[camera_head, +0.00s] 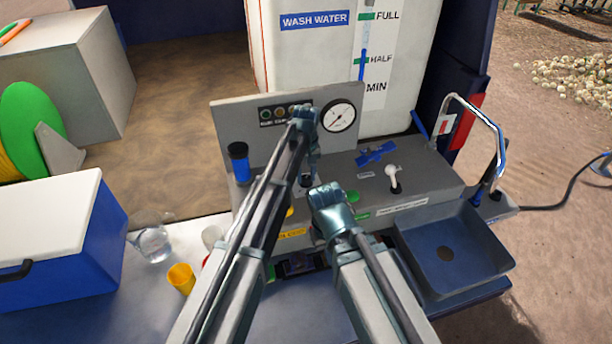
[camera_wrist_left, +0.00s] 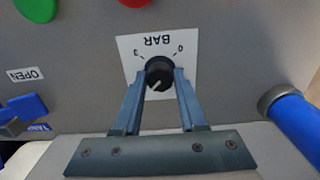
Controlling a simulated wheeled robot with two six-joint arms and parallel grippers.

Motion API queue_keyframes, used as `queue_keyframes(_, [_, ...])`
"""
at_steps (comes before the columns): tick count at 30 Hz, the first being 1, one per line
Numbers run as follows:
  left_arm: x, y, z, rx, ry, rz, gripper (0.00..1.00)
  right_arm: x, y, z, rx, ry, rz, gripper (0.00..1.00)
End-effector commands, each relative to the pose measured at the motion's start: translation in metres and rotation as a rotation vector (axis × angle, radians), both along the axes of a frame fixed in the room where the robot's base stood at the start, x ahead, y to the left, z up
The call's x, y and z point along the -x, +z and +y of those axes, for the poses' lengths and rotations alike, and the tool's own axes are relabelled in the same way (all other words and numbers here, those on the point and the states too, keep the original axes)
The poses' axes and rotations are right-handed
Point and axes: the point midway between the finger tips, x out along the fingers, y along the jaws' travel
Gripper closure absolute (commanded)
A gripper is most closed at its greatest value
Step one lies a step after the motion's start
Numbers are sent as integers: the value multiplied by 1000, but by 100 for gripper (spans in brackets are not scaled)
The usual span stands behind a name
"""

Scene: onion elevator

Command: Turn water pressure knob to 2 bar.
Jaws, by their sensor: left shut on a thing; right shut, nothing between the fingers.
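The water pressure knob (camera_wrist_left: 160,72) is a small black dial on a white plate marked BAR (camera_wrist_left: 128,48), seen upside down in the left wrist view. A white mark on the knob points to the picture's lower left. My left gripper (camera_wrist_left: 160,80) has a finger on each side of the knob and is shut on it. In the head view my left gripper (camera_head: 308,168) reaches down to the panel, and its arm hides most of the knob. The round pressure gauge (camera_head: 339,116) has its needle toward the lower left. My right gripper (camera_head: 328,197) is shut over the panel front, fingertips unclear.
A blue cylinder (camera_head: 239,163) stands left of the knob. A blue valve handle (camera_head: 376,153) and a white-topped lever (camera_head: 392,173) are to the right. A green button (camera_head: 352,197) is close to my right gripper. A sink (camera_head: 485,262) with a tap (camera_head: 490,125) is farther right.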

Motion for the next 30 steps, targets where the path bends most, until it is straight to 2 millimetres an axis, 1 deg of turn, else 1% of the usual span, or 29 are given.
queue_keyframes(11, [0, 0, 0, 0, 3, 0, 100, 0, 0, 0, 0, 0, 0, 100])
queue_keyframes(12, [0, 0, 0, 0, 3, 0, 55, 0, 0, 0, 0, 0, 0, 100])
queue_keyframes(16, [0, 0, 0, 0, 3, 0, 32, 0, 0, 0, 0, 0, 0, 100])
queue_keyframes(17, [0, 0, 0, 0, 3, 0, 29, 0, 0, 0, 0, 0, 0, 100])
queue_keyframes(26, [0, 0, 0, 0, 2, 0, 29, 0, 1, 0, 0, 0, 0, 100])
queue_keyframes(30, [0, 5, 0, 0, 2, 0, 29, 0, 5, 0, 0, -1, 0, 100])
